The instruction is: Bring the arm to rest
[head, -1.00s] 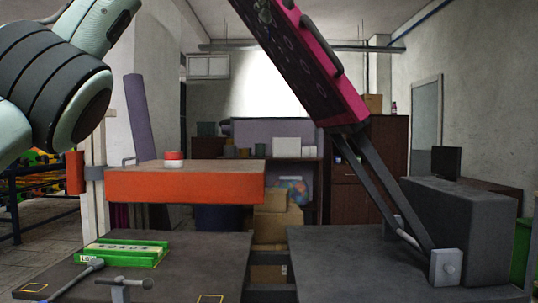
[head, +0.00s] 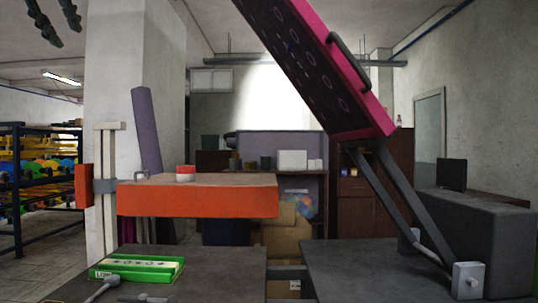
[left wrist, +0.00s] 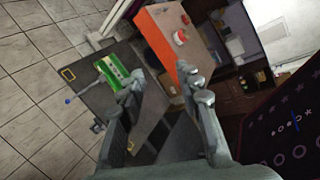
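My left gripper (head: 67,34) hangs at the top left corner of the head view, its two dark fingers apart with nothing between them. In the left wrist view the left gripper (left wrist: 163,80) also shows open and empty, high above the work table. My right gripper is in neither view. The pink-edged press lid (head: 345,80) stands raised and tilted on dark struts. The orange block (head: 197,198) is on an upright post at the left. My left gripper is clear of all these things.
A green box (head: 137,268) lies on the dark table (head: 225,262), with a metal T-handle (head: 145,298) in front. A red-and-white button (head: 186,173) sits on the orange block. A shelf with colourful goods (head: 40,180) stands far left. Space around my left gripper looks free.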

